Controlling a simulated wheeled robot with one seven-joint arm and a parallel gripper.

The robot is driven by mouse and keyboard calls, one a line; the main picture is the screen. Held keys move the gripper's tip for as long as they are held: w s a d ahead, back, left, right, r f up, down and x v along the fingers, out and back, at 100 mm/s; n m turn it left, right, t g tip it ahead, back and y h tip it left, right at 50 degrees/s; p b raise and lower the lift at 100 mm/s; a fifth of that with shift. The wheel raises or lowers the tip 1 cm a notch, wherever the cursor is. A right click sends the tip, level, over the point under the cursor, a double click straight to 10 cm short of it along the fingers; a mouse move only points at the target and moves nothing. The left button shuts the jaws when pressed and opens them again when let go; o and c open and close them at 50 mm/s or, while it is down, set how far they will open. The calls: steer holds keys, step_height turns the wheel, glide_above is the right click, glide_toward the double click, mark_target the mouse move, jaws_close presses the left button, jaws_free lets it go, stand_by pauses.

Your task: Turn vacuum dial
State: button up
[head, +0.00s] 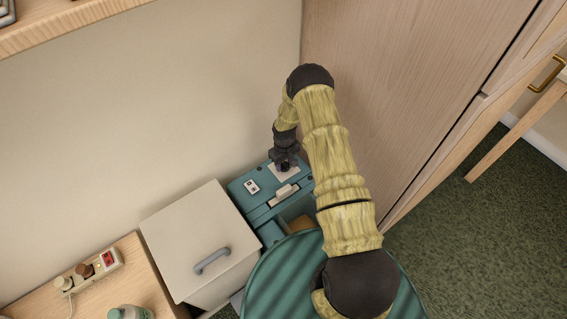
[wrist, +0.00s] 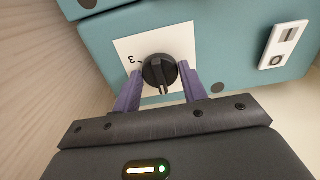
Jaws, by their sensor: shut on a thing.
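The vacuum (head: 244,189) is a teal box standing against the wall, right of a white bin in the head view. Its dial (wrist: 158,72) is a round black knob on a white plate (wrist: 182,38), with a "3" printed beside it in the wrist view. My gripper (wrist: 159,85) reaches the dial from above, its two purple fingers on either side of the knob and shut on it. In the head view my gripper (head: 284,163) covers most of the dial. A white rocker switch (wrist: 284,45) sits on the same teal face.
A white lidded bin (head: 188,228) with a grey handle stands left of the vacuum. A wooden cabinet panel (head: 390,70) rises close on the right. A low wooden surface at lower left holds a power strip (head: 97,268) and a bottle (head: 130,312).

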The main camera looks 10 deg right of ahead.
mark_target(284, 164)
steer(key=shift+w, duration=0.1)
stand_by(0.3)
steer(key=o, duration=1)
steer(key=shift+r+p, duration=1.8)
steer(key=shift+r, duration=6.9)
steer(key=shift+r, duration=0.1)
